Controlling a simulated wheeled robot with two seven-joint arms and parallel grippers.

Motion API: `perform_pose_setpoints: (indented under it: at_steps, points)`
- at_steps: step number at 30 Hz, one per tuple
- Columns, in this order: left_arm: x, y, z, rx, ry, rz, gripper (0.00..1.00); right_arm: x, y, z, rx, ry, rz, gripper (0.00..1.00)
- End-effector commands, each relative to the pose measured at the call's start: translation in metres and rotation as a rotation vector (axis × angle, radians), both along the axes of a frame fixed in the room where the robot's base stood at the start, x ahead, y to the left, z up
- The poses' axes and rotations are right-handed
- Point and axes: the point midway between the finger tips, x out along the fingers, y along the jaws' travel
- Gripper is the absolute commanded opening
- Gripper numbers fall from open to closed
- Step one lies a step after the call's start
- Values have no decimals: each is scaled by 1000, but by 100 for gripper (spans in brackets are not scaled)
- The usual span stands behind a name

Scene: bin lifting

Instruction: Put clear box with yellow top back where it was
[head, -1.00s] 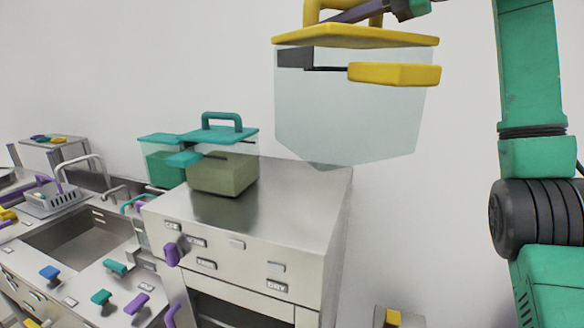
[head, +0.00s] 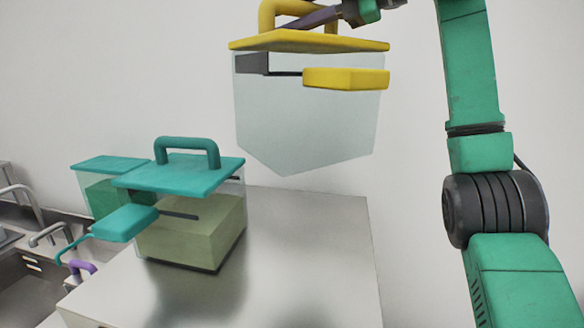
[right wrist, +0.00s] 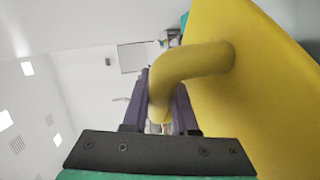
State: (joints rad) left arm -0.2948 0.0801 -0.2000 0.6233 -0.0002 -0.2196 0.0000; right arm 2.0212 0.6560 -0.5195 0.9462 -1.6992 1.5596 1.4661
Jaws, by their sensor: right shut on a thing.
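The clear box with yellow top (head: 305,125) hangs in the air in the upper middle of the head view. It has a yellow lid, a yellow arched handle and a yellow front tab, and looks empty. My right gripper (head: 318,17) is shut on its handle. In the right wrist view the purple fingers (right wrist: 163,105) sit on both sides of the yellow handle (right wrist: 190,70), beside the yellow lid (right wrist: 260,90). The box is above the steel counter top (head: 310,235), apart from it. My left gripper is not in view.
A clear box with a teal lid (head: 180,172) and olive contents stands on the left of the counter top. Another teal-lidded box (head: 105,163) stands behind it. The right part of the counter top is clear. A sink area (head: 30,270) lies at far left.

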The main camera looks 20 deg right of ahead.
Motion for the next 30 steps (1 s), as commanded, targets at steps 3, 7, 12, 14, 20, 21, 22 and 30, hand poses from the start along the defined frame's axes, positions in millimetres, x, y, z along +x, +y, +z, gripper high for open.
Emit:
perform_pose_setpoints:
  at_steps: [3,7,12,14,20,21,22,30]
  points:
    - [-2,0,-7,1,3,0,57,-2,0,1,4,-3,1,0]
    - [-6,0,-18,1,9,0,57,-3,0,-1,4,17,1,0]
    - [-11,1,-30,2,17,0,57,-1,-2,-27,-1,30,-4,0]
    - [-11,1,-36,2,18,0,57,0,-2,-43,-1,31,-4,0]
    - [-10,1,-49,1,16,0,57,-1,-1,-99,-1,32,-4,0]
    - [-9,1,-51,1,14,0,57,-1,-2,-110,-1,32,-4,0]
    - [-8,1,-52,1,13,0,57,-1,-2,-118,-2,31,-4,0]
    - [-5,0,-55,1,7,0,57,-2,-1,-168,1,30,-4,0]
